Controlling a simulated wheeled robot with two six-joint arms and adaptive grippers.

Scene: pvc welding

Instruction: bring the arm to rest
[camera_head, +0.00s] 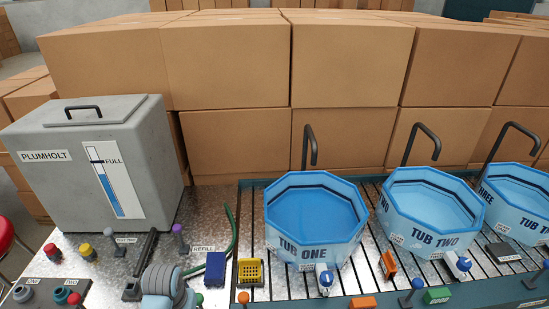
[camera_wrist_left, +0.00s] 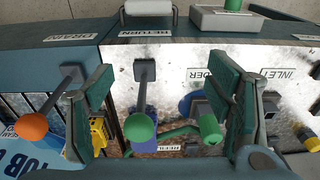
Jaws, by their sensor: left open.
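My left gripper (camera_wrist_left: 162,100) is open in the left wrist view, with its two dark green fingers wide apart and nothing held. A lever with a green ball knob (camera_wrist_left: 140,127) shows between the fingers, and I cannot tell how far it is from them. Another green knob (camera_wrist_left: 210,128) appears close to the right finger, and an orange knob (camera_wrist_left: 31,126) is left of the left finger. In the head view a grey-blue rounded part at the bottom left looks like my left arm; its fingers cannot be made out there. My right gripper is in neither view.
A grey PLUMHOLT tank (camera_head: 90,165) stands at the left. Tub one (camera_head: 315,215), tub two (camera_head: 432,210) and tub three (camera_head: 518,203) stand on the slatted bench. A blue bin (camera_head: 215,268), a yellow basket (camera_head: 250,272) and a green hose (camera_head: 232,235) lie near the front. Cardboard boxes (camera_head: 225,65) fill the back.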

